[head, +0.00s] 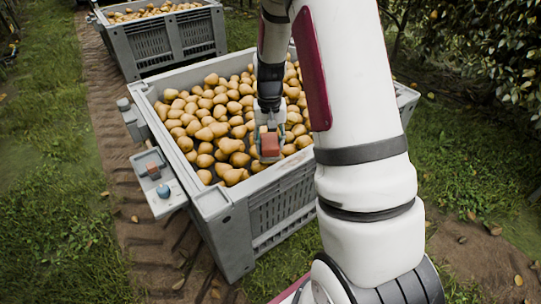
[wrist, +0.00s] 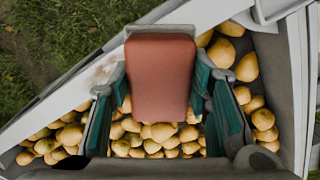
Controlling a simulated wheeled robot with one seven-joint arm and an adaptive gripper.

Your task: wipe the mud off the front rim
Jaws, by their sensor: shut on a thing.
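My gripper (head: 270,130) is shut on a reddish-brown block (head: 270,146) that looks like a sponge. In the wrist view the block (wrist: 160,78) sits between the teal finger pads of my gripper (wrist: 160,90). The grey crate's front rim (head: 258,184) runs diagonally below the block in the head view. In the wrist view the rim (wrist: 60,101) crosses the upper left, with a faint brown mud smudge (wrist: 101,73) left of the block. The block hangs over the crate, near the rim's inner side; I cannot tell whether it touches anything. Part of the rim is hidden.
Pears (head: 205,125) fill the crate. A side tray (head: 160,208) on the crate's left holds a blue round item (head: 163,191) and a small reddish item (head: 153,170). Another pear crate (head: 165,42) stands behind. Grass lies in front. My arm covers the crate's right part.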

